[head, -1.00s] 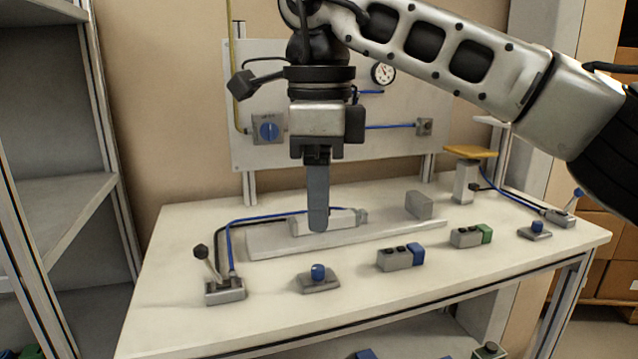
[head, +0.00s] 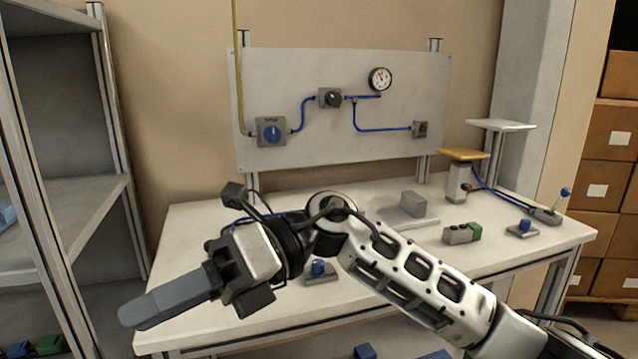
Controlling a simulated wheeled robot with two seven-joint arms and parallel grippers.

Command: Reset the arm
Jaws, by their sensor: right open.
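My right arm comes in from the lower right and reaches across the front of the white table (head: 190,235). My right gripper (head: 140,312) points to the lower left, over the table's front left corner. It is seen side-on, so one finger covers the other. Nothing shows in its jaws, and they are open. My left gripper is not in view.
A panel (head: 290,90) with a gauge (head: 380,79) and blue hoses stands behind the table. A blue-knobbed button box (head: 320,272), a green-ended box (head: 462,234), a yellow-topped post (head: 463,155) and a lever box (head: 547,214) are on the table. Shelving (head: 80,220) stands left.

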